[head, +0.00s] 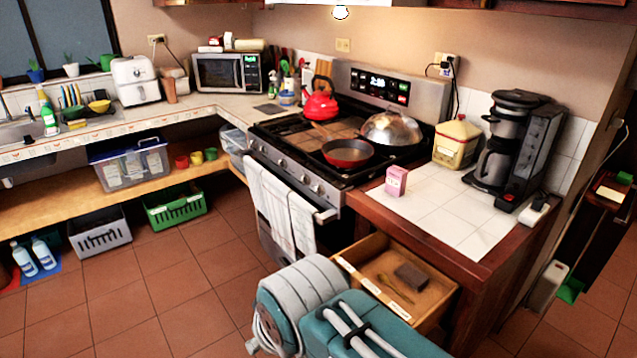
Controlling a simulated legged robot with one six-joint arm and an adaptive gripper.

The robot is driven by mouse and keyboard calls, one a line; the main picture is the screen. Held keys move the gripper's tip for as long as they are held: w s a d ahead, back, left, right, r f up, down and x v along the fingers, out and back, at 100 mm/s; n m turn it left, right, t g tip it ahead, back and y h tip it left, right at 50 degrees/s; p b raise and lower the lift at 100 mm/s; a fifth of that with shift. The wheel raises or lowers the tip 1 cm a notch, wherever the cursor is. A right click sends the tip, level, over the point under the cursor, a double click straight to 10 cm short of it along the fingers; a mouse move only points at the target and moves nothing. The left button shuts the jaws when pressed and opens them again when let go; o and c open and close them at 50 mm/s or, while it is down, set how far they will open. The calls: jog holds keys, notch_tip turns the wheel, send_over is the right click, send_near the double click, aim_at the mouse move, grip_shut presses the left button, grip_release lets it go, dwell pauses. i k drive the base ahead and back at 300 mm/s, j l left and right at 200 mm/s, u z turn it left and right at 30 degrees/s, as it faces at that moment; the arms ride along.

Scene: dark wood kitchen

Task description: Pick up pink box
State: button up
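The pink box (396,181) is small and stands upright on the white tiled counter (440,222), near its left edge beside the stove. Grey and teal links of my own arm fill the bottom middle of the head view, in front of the open drawer and below the counter. My gripper's fingers do not show, so I cannot see their state. The pink box is clear of my arm and nothing touches it from above.
A yellow container (456,144) and a black coffee maker (515,150) stand behind the box. A red pan (348,153) sits on the stove (310,140) to its left. An open drawer (392,283) juts out below the counter. The tiled floor (150,290) at left is mostly clear.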

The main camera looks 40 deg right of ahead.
aim_at(396, 179)
jog(key=i+j+u, duration=0.15)
jog(key=i+j, duration=0.2)
jog(key=i+j+u, duration=0.15)
jog(key=i+j, duration=0.15)
jog(key=i, duration=0.3)
jog(key=i+l+z, duration=0.1)
jog(key=i+z, duration=0.75)
jog(key=i+j+z, duration=0.25)
jog(key=z, duration=0.2)
jog(key=i+z, duration=0.15)
jog(key=z, duration=0.25)
jog(key=i+z, duration=0.2)
jog(key=z, duration=0.15)
jog(key=i+z, duration=0.2)
jog(key=z, duration=0.2)
jog(key=i+j+z, duration=0.1)
jog(key=z, duration=0.3)
jog(key=i+z, duration=0.25)
jog(key=i+j+z, duration=0.25)
jog(key=k+l, duration=0.05)
jog(key=l, duration=0.05)
